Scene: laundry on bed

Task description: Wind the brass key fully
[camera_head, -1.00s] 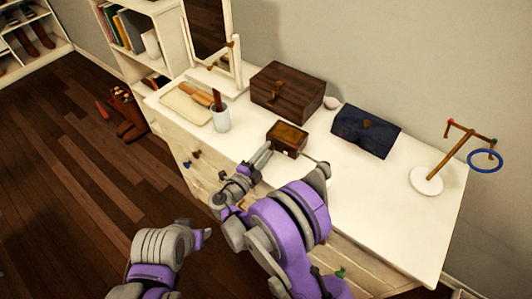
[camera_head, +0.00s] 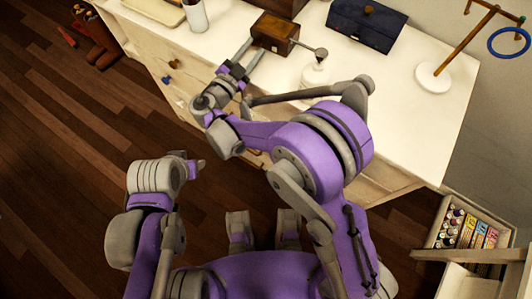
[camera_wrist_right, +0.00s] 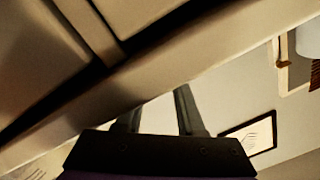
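The fingers also show spread in the right wrist view (camera_wrist_right: 158,104), below the blurred pale dresser edge. My left gripper (camera_head: 195,167) is low, away from the dresser; its fingers are unclear.
The white dresser top (camera_head: 410,120) has free room at right. A dark blue pouch (camera_head: 366,22), a stand with a blue ring (camera_head: 510,42) and a cup (camera_head: 195,15) stand around the box. A small white object (camera_head: 316,73) is close to my right arm.

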